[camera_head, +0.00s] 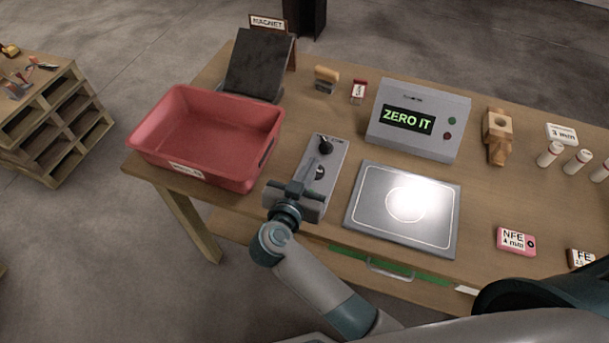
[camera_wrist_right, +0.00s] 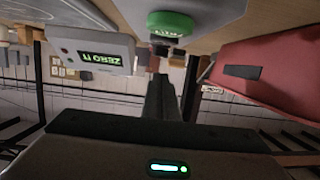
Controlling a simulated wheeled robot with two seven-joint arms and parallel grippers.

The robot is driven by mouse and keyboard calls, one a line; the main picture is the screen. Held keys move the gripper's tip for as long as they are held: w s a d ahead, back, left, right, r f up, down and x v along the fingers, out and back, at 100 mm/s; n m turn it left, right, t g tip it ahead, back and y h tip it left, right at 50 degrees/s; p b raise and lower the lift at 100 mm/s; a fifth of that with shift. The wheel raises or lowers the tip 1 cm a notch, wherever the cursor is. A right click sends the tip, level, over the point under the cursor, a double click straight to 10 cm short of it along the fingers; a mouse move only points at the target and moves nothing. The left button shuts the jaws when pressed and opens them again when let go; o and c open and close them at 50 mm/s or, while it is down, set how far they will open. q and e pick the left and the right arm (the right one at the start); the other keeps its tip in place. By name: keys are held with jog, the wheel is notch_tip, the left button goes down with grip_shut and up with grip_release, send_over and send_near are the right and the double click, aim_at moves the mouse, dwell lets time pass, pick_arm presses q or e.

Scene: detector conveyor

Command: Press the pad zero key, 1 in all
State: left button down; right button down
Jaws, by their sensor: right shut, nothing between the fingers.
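A grey control box (camera_head: 338,153) with dark knobs stands on the wooden table, between the red bin and the flat pad. My right gripper (camera_head: 312,165) is over the near part of this box, shut and empty. In the right wrist view a round green key (camera_wrist_right: 172,22) with small lettering, too blurred to read, sits on a grey face, just past the tips of my shut fingers (camera_wrist_right: 161,78). A gap shows between the tips and the key. In the head view my gripper hides the key. The display unit (camera_head: 418,118) reads "ZERO IT". My left gripper is not in view.
The red bin (camera_head: 180,108) stands left of the control box. The flat grey pad (camera_head: 366,215) with a white ring lies right of it. A dark tilted plate (camera_head: 258,65) stands behind the bin. Pink NFE block (camera_head: 516,241) and white cylinders (camera_head: 549,154) lie farther right.

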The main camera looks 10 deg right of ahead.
jog(key=f, duration=0.2)
jog(key=w+f, duration=0.1)
jog(key=shift+d+p, duration=0.35)
jog(key=shift+f, duration=0.7)
